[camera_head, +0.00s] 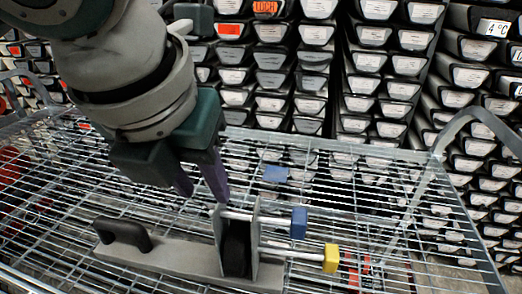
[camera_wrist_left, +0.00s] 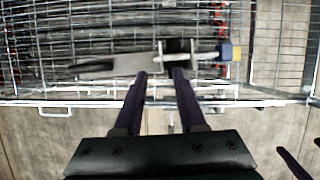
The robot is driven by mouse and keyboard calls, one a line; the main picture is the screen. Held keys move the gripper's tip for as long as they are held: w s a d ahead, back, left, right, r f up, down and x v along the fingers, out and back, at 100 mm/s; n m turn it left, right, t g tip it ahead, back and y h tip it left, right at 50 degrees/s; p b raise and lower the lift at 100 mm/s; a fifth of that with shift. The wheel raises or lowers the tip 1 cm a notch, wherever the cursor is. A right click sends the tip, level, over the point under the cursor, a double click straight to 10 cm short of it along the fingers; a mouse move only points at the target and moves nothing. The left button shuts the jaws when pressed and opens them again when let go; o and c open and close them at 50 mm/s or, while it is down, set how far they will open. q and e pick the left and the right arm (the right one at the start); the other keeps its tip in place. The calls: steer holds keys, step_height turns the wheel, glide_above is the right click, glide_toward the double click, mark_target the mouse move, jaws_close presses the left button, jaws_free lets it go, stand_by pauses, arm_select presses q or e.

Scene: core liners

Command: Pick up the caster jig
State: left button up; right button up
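The caster jig (camera_head: 180,262) lies on the wire shelf of a cart in the head view. It has a long grey base, a black handle at its left end, and an upright bracket around a dark wheel. Two rods stick out to the right, one with a blue end and one with a yellow end. My left gripper (camera_head: 203,192) is open and empty, above and behind the bracket. In the left wrist view the jig (camera_wrist_left: 125,65) lies beyond the parted fingers (camera_wrist_left: 164,74). Dark finger-like parts of my right gripper (camera_wrist_left: 298,152) show apart at the lower right edge.
The wire cart shelf (camera_head: 385,215) has a raised metal handle (camera_head: 452,132) at the right. A small blue block (camera_head: 275,173) shows behind the jig. Racks of labelled core boxes (camera_head: 315,35) stand close behind the cart. The shelf right of the jig looks mostly clear.

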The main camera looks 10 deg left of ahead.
mark_target(218, 205)
arm_select(q)
steer(key=b+x, duration=0.1)
steer(key=x, duration=0.7)
steer(key=shift+w, duration=0.25)
steer(key=shift+c, duration=0.2)
jaws_close()
steer(key=shift+d, duration=0.1)
stand_by(0.8)
